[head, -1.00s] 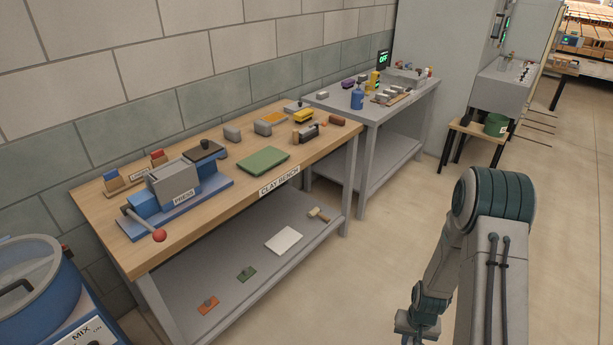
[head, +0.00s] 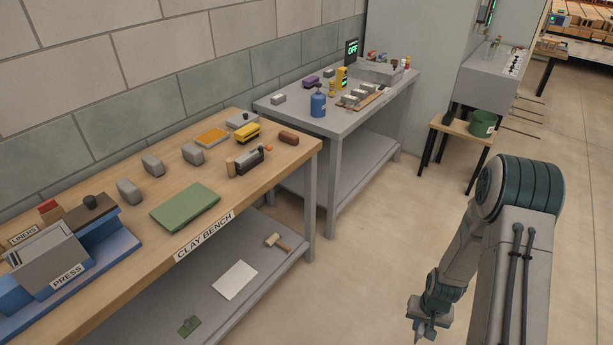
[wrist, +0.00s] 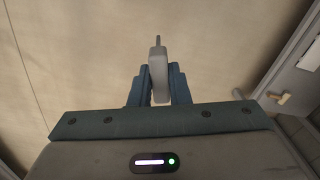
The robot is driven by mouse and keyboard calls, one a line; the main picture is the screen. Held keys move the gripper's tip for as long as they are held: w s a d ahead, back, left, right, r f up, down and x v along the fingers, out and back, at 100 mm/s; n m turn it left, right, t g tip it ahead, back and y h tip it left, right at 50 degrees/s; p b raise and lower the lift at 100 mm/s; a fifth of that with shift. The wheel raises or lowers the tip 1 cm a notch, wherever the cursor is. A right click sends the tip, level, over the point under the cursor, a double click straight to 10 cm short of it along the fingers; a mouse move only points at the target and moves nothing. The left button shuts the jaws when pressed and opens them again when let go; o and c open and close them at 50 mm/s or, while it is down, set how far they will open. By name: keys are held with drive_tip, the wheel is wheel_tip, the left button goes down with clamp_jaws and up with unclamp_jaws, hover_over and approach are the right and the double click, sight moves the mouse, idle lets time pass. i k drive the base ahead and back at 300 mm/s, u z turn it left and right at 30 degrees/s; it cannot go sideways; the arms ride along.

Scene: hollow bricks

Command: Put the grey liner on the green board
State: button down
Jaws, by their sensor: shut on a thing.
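In the wrist view my gripper (wrist: 159,82) is shut on a grey piece (wrist: 158,62), which looks like the grey liner. It is a slim slab with a thin stub at its far end, held above the floor. In the head view my gripper (head: 424,328) hangs low at the right, away from the bench; what it holds cannot be made out there. The green board (head: 185,207) lies flat and bare on the clay bench top, near the front edge.
The clay bench (head: 150,246) carries a blue and grey press (head: 48,262), several grey blocks, an orange tray (head: 212,137) and a yellow item (head: 246,132). A grey table (head: 290,118) stands beyond it. A low stool (head: 462,128) holds a green tub (head: 482,123). The floor between is clear.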

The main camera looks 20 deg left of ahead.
sight(185, 204)
drive_tip(key=u, duration=0.65)
drive_tip(key=i, duration=0.7)
drive_tip(key=u, duration=0.8)
